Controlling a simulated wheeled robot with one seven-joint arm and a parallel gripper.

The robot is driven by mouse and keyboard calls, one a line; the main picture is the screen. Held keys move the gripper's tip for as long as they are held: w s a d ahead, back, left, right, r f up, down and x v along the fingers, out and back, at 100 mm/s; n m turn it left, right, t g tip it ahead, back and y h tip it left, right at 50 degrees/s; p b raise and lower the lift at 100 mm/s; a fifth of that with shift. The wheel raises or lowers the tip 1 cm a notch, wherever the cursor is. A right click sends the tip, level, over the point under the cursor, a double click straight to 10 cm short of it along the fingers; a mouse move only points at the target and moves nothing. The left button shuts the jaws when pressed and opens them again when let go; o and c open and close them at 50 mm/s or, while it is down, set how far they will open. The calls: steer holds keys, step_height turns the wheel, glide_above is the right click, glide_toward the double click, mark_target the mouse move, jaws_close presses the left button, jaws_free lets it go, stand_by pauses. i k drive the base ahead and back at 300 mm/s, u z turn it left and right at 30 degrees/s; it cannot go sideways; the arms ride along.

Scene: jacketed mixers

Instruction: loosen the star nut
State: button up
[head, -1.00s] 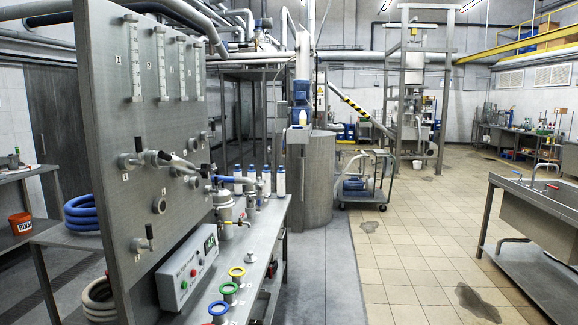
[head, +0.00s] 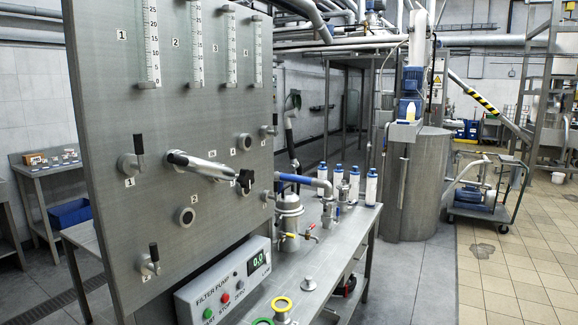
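A black star-shaped nut (head: 245,180) shows at the right part of the grey upright panel (head: 100,225), at the free-looking right end of a polished silver tube (head: 205,165). The tube runs from a round fitting on the panel, slanting slightly down to the right. The nut's lobes are small, and I cannot tell how tight it sits. My gripper is not in view, and nothing of mine is seen touching the nut.
Lever valves (head: 130,163) and round ports (head: 187,215) surround the tube. A filter pump box (head: 222,285) stands below. The steel bench (head: 335,250) holds a jacketed vessel (head: 290,215) and several white bottles (head: 371,187).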

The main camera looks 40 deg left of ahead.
mark_target(246, 177)
steer(key=i, duration=2.3)
steer(key=u, duration=3.55)
steer(key=i, duration=0.95)
